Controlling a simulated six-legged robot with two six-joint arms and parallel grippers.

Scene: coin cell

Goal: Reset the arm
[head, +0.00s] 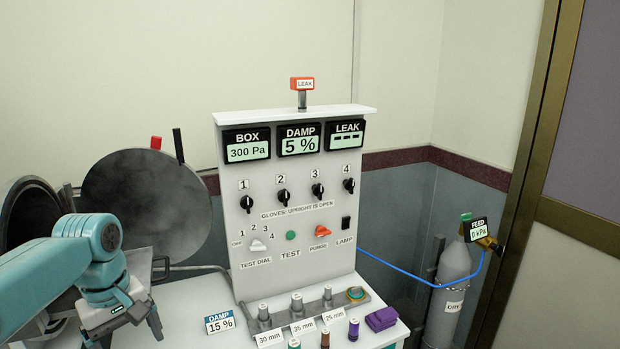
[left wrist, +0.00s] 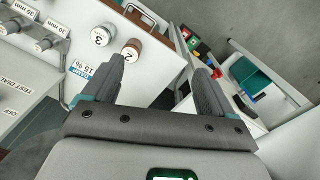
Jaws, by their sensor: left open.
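My left arm comes in from the left in the head view, teal and grey. Its gripper (head: 125,335) hangs low over the left end of the white bench, pointing down. In the left wrist view my left gripper (left wrist: 160,68) is open, with its two dark fingers apart and nothing between them. A brown cylinder with a white cap marked 2 (left wrist: 131,48) lies close beyond the left finger, and another cap marked 3 (left wrist: 102,35) is beside it. My right gripper is in neither view.
A control panel (head: 259,268) with displays, knobs and switches stands on the bench. A damp card (head: 219,322), size-labelled pegs (head: 297,303) and a purple block (head: 381,319) are before it. Round dark lids (head: 145,205) stand open behind my arm. A grey gas cylinder (head: 452,290) is at right.

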